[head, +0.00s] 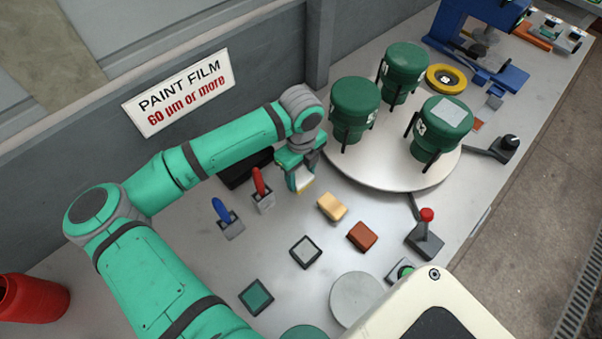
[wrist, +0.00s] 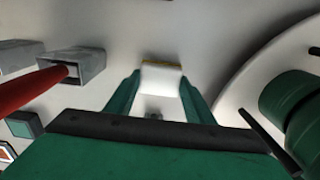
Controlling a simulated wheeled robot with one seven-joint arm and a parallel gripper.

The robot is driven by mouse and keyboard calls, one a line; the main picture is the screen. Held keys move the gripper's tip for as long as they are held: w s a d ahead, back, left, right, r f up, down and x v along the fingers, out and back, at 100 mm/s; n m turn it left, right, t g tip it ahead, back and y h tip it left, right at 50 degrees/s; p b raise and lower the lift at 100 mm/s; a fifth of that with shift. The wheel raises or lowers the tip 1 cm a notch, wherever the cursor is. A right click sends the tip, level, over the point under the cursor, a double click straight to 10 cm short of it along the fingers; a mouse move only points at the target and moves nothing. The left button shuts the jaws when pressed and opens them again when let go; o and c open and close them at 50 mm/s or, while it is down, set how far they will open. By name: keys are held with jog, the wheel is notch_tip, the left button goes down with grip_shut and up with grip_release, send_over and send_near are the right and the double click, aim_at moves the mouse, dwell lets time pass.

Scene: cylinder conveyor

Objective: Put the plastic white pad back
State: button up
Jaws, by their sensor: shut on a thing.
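My gripper (head: 299,177) is shut on a small white pad (head: 304,184) with a yellowish edge. It holds the pad over the grey table, left of the turntable. In the wrist view the white pad (wrist: 161,78) sits between the two green fingers (wrist: 160,95), its yellow edge on the far side. The gap between pad and table is hard to judge. A black-framed square holder with a pale grey-green face (head: 306,252) lies nearer the front. A similar holder with a green face (head: 256,297) is at its lower left.
A round turntable (head: 400,181) bears three green canisters, one with a pale square (head: 447,110) on top. A tan block (head: 331,207) and a brown block (head: 362,236) lie right of my gripper. Red-handled (head: 260,184) and blue-handled (head: 221,211) tools stand left. A red-knobbed lever (head: 426,226) stands right.

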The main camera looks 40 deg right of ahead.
aim_at(301, 177)
jog(key=shift+f, duration=0.15)
jog(key=o, duration=1.1)
notch_tip(301, 177, up, 12)
dwell(0.6)
